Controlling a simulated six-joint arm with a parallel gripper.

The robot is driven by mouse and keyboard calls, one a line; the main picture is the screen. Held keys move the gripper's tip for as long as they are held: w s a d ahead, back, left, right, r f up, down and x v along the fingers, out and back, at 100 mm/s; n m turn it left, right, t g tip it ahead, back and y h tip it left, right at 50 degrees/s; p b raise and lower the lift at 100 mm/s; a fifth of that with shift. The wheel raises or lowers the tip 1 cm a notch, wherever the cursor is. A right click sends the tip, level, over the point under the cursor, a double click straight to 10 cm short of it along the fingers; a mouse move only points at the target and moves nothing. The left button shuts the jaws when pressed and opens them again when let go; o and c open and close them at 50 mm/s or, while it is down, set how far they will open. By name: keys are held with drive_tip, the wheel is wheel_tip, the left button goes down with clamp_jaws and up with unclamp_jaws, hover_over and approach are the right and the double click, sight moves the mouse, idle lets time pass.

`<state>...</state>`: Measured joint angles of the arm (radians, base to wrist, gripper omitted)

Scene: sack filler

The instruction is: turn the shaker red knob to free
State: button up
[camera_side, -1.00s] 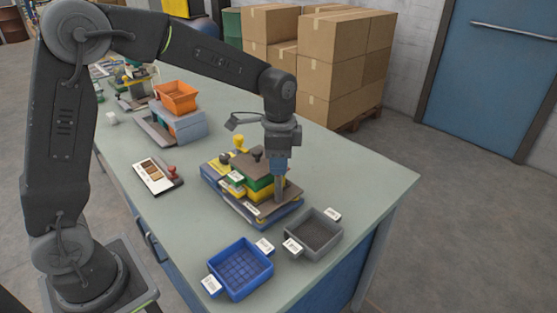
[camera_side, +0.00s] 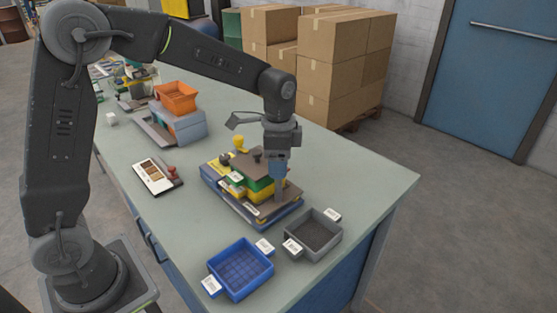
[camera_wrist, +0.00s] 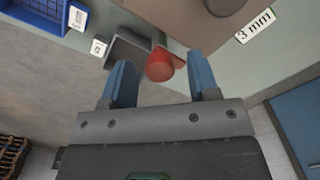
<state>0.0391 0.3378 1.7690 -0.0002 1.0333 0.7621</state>
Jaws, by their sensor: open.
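The red knob (camera_wrist: 160,66) shows in the wrist view, beside a grey block (camera_wrist: 128,52), roughly between the blue fingertips. My gripper (camera_wrist: 160,80) is open, with one finger on either side of the knob; I cannot tell whether either touches it. In the side view my gripper (camera_side: 278,188) points down at the right end of the shaker (camera_side: 225,195), a low unit with blue, brown, green and yellow parts. The red knob is not visible there, apparently hidden by my gripper.
A blue tray (camera_side: 240,288) and a grey tray (camera_side: 318,250), both labelled, stand close by at the front of the table (camera_side: 365,180). An orange bin (camera_side: 176,97) stands farther back.

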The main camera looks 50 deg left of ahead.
drive_tip(key=shift+r, duration=0.1)
wheel_tip(320, 180, up, 14)
idle(0.5)
drive_tip(key=shift+s, duration=0.1)
drive_tip(key=s+f+n+t, duration=0.2)
drive_tip(key=s+n, duration=0.2)
drive_tip(key=s, duration=0.6)
drive_tip(key=s+a+f+n+t, duration=0.1)
drive_tip(key=s+f+n+t, duration=0.2)
drive_tip(key=s, duration=0.8)
drive_tip(key=shift+s+a+n+t, duration=0.25)
drive_tip(key=shift+a+n+t, duration=0.05)
drive_tip(key=shift+n, duration=0.8)
drive_tip(key=shift+w, duration=0.1)
